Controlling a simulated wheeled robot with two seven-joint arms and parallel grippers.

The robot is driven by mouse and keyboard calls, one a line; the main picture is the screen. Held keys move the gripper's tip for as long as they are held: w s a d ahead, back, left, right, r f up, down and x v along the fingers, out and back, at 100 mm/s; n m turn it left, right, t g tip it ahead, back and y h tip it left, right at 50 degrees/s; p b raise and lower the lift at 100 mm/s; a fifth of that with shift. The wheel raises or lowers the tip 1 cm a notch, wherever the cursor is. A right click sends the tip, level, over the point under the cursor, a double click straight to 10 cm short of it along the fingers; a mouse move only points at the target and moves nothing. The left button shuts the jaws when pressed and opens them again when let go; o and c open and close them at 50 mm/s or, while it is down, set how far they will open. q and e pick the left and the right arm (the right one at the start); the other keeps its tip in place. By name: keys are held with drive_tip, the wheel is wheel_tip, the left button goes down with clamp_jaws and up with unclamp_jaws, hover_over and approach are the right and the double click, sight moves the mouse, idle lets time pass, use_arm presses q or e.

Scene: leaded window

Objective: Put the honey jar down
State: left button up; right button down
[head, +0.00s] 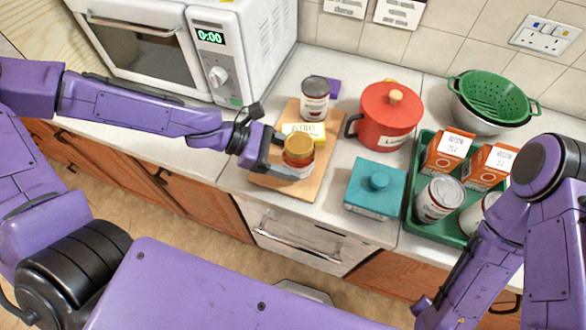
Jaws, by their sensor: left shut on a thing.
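The honey jar (298,158), an amber jar with a golden lid, is in the head view over the wooden board (312,182). My left gripper (284,156) reaches it from the left and is shut on it. The jar looks upright. I cannot tell whether its base touches the board, as a finger covers part of its lower side. My right arm shows at the right edge, but its gripper is not in view.
A yellow-and-white packet (303,130) and a dark-labelled can (315,98) stand behind the jar. A red pot (388,118), a teal lidded dish (375,190) and a green tray (440,232) with cartons and cans are to the right. A microwave (185,45) is at left.

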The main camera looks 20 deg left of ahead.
sight(290, 166)
use_arm(q)
drive_tip(key=shift+d+f, duration=0.15)
drive_tip(key=shift+f, duration=0.2)
drive_tip(key=shift+d+f, duration=0.15)
drive_tip(key=shift+f, duration=0.4)
drive_tip(key=shift+d+f, duration=0.15)
drive_tip(key=shift+f, duration=0.35)
drive_tip(key=shift+w+f, duration=0.2)
drive_tip(key=shift+f, duration=0.35)
drive_tip(key=o, duration=1.7)
drive_tip(key=shift+s, duration=0.1)
drive_tip(key=shift+c, duration=0.2)
drive_tip(key=shift+a, duration=0.1)
drive_tip(key=shift+a+r, duration=0.25)
drive_tip(key=p+v, duration=0.3)
drive_tip(key=v, duration=0.7)
drive_tip(key=shift+s+a+r+p, duration=0.1)
drive_tip(key=shift+a+r+p, duration=0.05)
drive_tip(key=shift+a+p, duration=0.2)
drive_tip(key=shift+s+a, duration=0.1)
drive_tip(key=shift+a, duration=0.1)
